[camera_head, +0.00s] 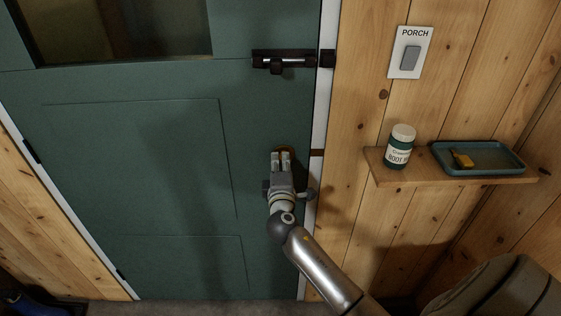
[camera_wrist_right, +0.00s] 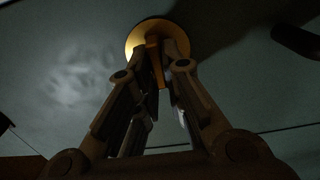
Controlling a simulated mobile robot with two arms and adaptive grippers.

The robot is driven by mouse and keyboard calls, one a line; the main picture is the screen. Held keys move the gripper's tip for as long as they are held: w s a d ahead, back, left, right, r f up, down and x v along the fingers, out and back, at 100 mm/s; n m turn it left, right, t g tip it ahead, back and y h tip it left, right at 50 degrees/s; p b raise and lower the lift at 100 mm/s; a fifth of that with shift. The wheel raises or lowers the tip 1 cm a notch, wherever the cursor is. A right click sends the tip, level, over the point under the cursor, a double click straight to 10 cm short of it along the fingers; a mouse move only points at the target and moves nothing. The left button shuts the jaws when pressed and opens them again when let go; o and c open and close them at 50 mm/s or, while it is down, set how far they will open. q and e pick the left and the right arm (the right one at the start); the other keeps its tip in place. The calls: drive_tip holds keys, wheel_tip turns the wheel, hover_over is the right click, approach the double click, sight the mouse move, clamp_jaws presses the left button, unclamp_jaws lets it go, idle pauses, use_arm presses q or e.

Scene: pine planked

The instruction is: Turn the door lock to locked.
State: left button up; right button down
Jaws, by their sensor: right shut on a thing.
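The green door (camera_head: 150,150) stands closed in its frame. The door lock is a round brass plate (camera_wrist_right: 143,30) with a flat brass thumb-turn (camera_wrist_right: 155,66) in the right wrist view. The turn points roughly up and down in that view, slightly tilted. In the head view only a brown edge of the lock (camera_head: 290,150) shows behind my fingers. My right gripper (camera_head: 281,156) is at the lock, its fingers shut on the thumb-turn from both sides; it also shows in the right wrist view (camera_wrist_right: 158,58). My left gripper is not in view.
A dark slide bolt (camera_head: 285,61) sits higher on the door. A handle (camera_head: 309,195) shows beside my right wrist. On the right wall are a PORCH switch (camera_head: 411,58) and a shelf (camera_head: 400,180) with a jar (camera_head: 400,148) and a blue tray (camera_head: 513,158) holding a yellow item (camera_head: 462,158).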

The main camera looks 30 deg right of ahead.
idle(0.3)
drive_tip(key=c, duration=1.5)
unclamp_jaws()
drive_tip(key=shift+c, duration=0.2)
drive_tip(key=v, duration=1.2)
drive_tip(key=s+a+f+g+y, duration=0.2)
drive_tip(key=s+f, duration=0.1)
drive_tip(key=f, duration=0.9)
drive_tip(key=s+a+f+m+g+y, duration=0.1)
drive_tip(key=s+a+f+g+y, duration=0.15)
drive_tip(key=f, duration=0.85)
drive_tip(key=s+a+f+g+y, duration=0.1)
drive_tip(key=s+f+g+y, duration=0.15)
drive_tip(key=f, duration=0.95)
drive_tip(key=s+a+f+m+g+y, duration=0.2)
drive_tip(key=s+f+m+g, duration=0.1)
drive_tip(key=s+f, duration=1.1)
drive_tip(key=s+f+m+g, duration=0.2)
drive_tip(key=s+f, duration=0.1)
drive_tip(key=s, duration=0.7)
drive_tip(key=s+f+m+g, duration=0.2)
drive_tip(key=s+f+m, duration=0.1)
drive_tip(key=s, duration=0.8)
drive_tip(key=shift+d+f+y, duration=0.25)
drive_tip(key=shift+f+y, duration=0.05)
drive_tip(key=shift+f, duration=0.4)
